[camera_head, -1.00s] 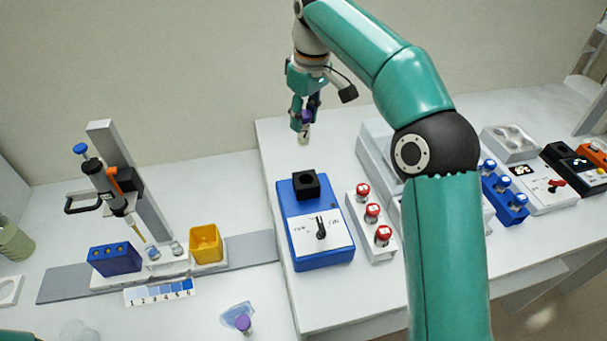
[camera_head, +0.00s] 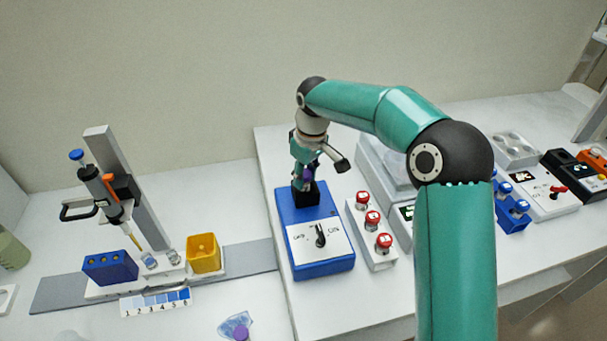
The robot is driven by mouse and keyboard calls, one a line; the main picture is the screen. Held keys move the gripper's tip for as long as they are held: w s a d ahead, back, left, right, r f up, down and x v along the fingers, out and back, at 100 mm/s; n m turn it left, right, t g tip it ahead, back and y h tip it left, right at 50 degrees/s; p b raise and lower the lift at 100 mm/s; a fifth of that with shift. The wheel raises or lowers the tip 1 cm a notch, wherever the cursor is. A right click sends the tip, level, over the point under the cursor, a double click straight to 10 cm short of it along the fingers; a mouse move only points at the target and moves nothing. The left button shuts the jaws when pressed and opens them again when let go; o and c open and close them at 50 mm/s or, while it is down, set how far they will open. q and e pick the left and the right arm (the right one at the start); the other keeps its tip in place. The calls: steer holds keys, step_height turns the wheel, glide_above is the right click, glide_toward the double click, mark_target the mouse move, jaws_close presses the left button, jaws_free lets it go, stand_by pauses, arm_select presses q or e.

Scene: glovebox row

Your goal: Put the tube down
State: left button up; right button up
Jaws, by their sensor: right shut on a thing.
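My right gripper (camera_head: 305,176) is shut on a tube with a purple cap (camera_head: 309,174). It is over the black block (camera_head: 306,198) on top of a blue device with an OFF/ON knob (camera_head: 320,262). The tube's lower end is at the block's top; I cannot tell whether it is inside the block or just above it. The gripper's fingers hide part of the tube. My left gripper is not in view.
A white rack with red-capped vials (camera_head: 372,221) stands close right of the device. A blue rack (camera_head: 110,268), pipette stand (camera_head: 128,185) and yellow bin (camera_head: 203,253) stand to the left. Another purple-capped item (camera_head: 241,333) lies at the front edge.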

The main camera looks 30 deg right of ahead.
steer(key=shift+f, duration=0.15)
steer(key=o, duration=1.1)
step_height(320, 180, up, 12)
steer(key=s, duration=0.1)
steer(key=shift+s+d, duration=0.2)
